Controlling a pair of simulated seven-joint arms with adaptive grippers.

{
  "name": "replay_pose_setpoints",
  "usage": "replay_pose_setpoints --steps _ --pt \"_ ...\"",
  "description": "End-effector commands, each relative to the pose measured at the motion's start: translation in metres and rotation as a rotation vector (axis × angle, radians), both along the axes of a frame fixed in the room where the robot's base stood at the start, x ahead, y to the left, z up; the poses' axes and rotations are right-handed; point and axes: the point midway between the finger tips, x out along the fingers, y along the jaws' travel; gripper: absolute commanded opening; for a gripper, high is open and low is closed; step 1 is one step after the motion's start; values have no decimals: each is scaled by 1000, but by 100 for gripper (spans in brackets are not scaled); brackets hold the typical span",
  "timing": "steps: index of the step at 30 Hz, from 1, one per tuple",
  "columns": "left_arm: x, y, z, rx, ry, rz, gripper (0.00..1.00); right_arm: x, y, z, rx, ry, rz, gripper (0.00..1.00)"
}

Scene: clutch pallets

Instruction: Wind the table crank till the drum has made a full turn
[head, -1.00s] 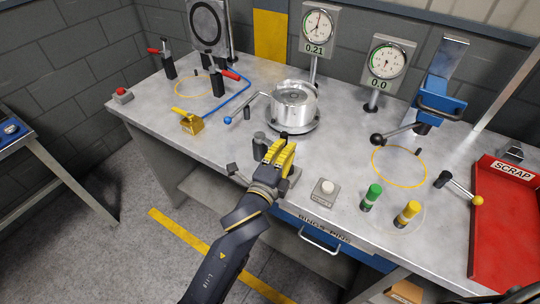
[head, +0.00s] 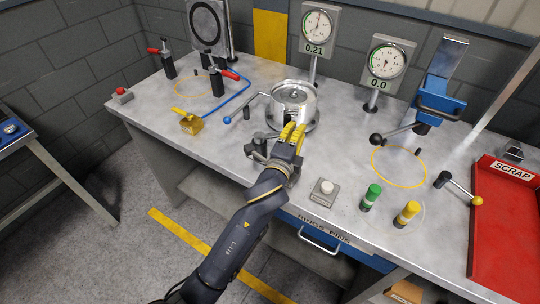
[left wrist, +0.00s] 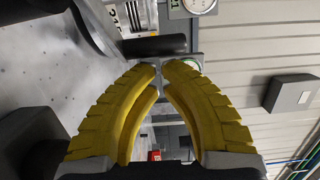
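A silver drum (head: 294,103) stands on a round base in the middle of the table. A dark crank-like fitting (head: 259,141) with an upright grip sits near the table's front edge, left of my left gripper; the gripper and wrist hide part of it. My left gripper (head: 293,132) has yellow fingers and is just in front of the drum's base. In the left wrist view its fingertips (left wrist: 162,68) come together with almost no gap, and nothing shows clearly held. A dark bar (left wrist: 155,46) lies just beyond the tips. My right gripper is out of view.
A blue-tipped lever (head: 228,120) reaches out left of the drum. A white push button (head: 326,188), a green cylinder (head: 371,196) and a yellow one (head: 408,213) stand to the right. Gauges rise behind. A red scrap tray (head: 506,225) is at the far right.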

Motion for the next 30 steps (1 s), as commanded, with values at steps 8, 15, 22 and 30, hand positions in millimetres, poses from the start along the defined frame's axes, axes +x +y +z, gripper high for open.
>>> replay_pose_setpoints --steps 8,15,22,30 --pt "12 0 0 1 0 0 0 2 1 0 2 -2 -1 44" --pt "15 -1 1 0 -1 -1 0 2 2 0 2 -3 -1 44" --pt "15 -1 0 0 -1 -1 0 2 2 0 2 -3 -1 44" --pt "14 0 0 0 0 -1 0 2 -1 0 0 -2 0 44"
